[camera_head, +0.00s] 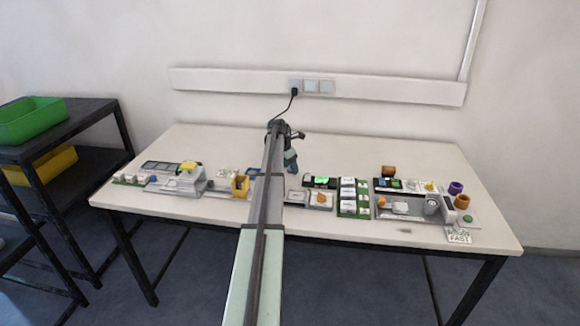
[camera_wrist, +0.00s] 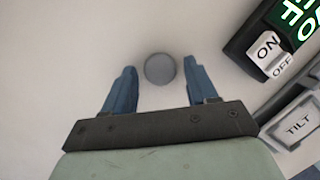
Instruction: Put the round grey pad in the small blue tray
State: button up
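The round grey pad (camera_wrist: 160,69) lies flat on the light tabletop in the wrist view. My gripper (camera_wrist: 159,77) is open, with one blue finger on each side of the pad and a gap to each. The fingers do not touch it. In the head view my gripper (camera_head: 291,160) is over the middle of the table, and the pad is hidden there. A small dark-rimmed blue tray (camera_head: 253,172) seems to show just left of my arm in the head view, partly covered by it.
In the wrist view a black switch box with an ON/OFF key (camera_wrist: 267,52) and a TILT key (camera_wrist: 298,124) stand to the right. In the head view, a grey machine (camera_head: 185,183) is left and several devices are right. The table's back strip (camera_head: 350,150) is clear.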

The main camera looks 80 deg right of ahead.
jog(key=shift+o, duration=0.2)
jog(key=v, duration=1.1)
jog(key=shift+r, duration=0.2)
jog(key=shift+o, duration=0.6)
jog(key=shift+w+a+r, duration=0.1)
jog(key=shift+r, duration=0.3)
